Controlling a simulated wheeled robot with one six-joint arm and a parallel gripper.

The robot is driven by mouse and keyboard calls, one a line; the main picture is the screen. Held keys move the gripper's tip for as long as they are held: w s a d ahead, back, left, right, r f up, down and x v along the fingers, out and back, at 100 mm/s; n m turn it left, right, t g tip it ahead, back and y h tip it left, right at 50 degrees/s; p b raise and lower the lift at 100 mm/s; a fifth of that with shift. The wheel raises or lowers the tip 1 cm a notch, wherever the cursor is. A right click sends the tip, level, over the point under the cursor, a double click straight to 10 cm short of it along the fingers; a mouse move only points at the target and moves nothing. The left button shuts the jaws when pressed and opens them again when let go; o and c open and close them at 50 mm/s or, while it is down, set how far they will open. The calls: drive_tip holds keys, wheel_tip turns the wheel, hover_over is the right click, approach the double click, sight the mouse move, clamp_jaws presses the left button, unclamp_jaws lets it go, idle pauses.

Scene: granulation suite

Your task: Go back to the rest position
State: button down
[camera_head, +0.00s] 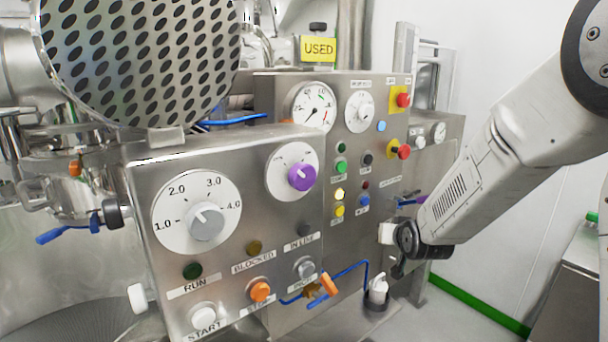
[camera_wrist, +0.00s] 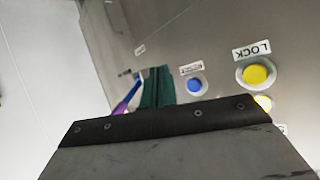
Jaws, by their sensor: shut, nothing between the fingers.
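My gripper (camera_wrist: 157,88) shows in the wrist view as two dark green fingers pressed together, with nothing between them. They point toward the steel control panel, near a purple and blue part (camera_wrist: 126,98) and left of a blue button (camera_wrist: 195,85). Whether the fingertips touch the panel cannot be told. In the head view my arm comes in from the upper right and ends in front of the right part of the panel. The fingers there are largely hidden by the wrist.
The front control box (camera_head: 240,215) carries a white dial (camera_head: 205,224), a purple knob (camera_head: 301,177) and several buttons. Red emergency buttons (camera_head: 403,100) sit on the rear panel. A perforated steel disc (camera_head: 140,55) is at upper left.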

drive_tip(key=s+d+r+g, duration=0.1)
drive_tip(key=s+r+g, duration=0.2)
drive_tip(key=s, duration=1.1)
drive_tip(key=s+d+r+g, duration=0.1)
drive_tip(key=s+r+g, duration=0.3)
drive_tip(key=s, duration=1)
drive_tip(key=s+d+r+n+g, duration=0.1)
drive_tip(key=s+r+g, duration=0.2)
drive_tip(key=s, duration=1.1)
drive_tip(key=shift+s+d+r+g, duration=0.2)
drive_tip(key=shift+s+r+g, duration=0.1)
drive_tip(key=shift+r+g, duration=0.1)
